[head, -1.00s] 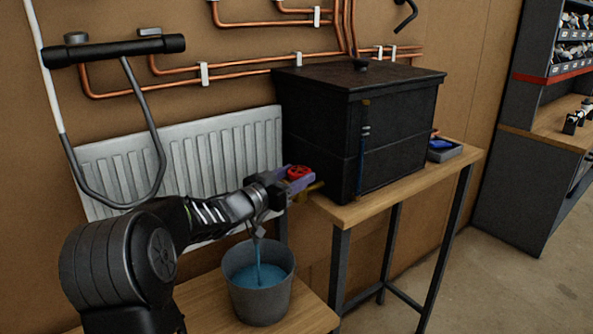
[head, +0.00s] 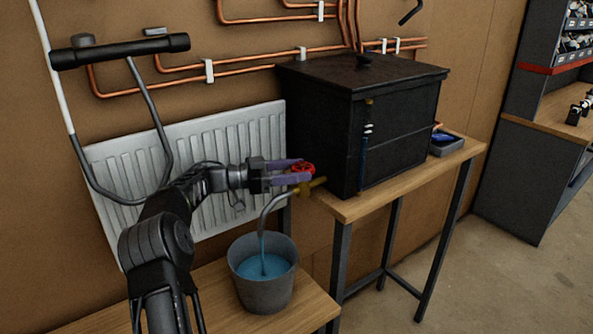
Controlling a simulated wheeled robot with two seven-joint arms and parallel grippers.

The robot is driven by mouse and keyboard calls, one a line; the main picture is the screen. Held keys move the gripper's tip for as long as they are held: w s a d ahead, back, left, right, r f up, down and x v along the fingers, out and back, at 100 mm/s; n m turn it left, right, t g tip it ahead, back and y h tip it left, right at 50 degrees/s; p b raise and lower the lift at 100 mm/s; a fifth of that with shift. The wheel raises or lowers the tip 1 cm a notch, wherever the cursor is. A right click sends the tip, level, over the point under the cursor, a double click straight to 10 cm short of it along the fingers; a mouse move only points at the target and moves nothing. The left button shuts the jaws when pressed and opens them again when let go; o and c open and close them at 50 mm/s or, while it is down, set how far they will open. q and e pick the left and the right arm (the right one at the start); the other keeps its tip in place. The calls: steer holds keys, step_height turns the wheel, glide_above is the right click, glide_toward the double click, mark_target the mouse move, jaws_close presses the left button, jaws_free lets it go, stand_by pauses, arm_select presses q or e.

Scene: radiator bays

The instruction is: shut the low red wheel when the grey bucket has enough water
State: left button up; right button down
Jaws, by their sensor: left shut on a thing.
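The low red wheel (head: 303,167) sits on a brass tap (head: 312,186) at the lower left side of the black tank (head: 330,130). My left gripper (head: 298,172) reaches in from the left and is shut on the red wheel, its purple fingers at the wheel's near left side. A grey curved spout (head: 272,206) runs down from the tap. A thin blue stream falls from it into the grey bucket (head: 262,298). Blue water (head: 256,268) stands in the bucket below the rim. My right gripper is not in view.
The bucket stands on a low wooden bench (head: 215,300). A white radiator (head: 125,175) and copper pipes (head: 240,70) are on the wall behind.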

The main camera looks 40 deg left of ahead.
mark_target(296, 167)
arm_select(q)
steer(key=shift+r, duration=0.1)
stand_by(0.3)
steer(key=o, duration=1.4)
step_height(296, 167, up, 10)
steer(key=shift+f+b, duration=0.1)
steer(key=shift+b, duration=0.2)
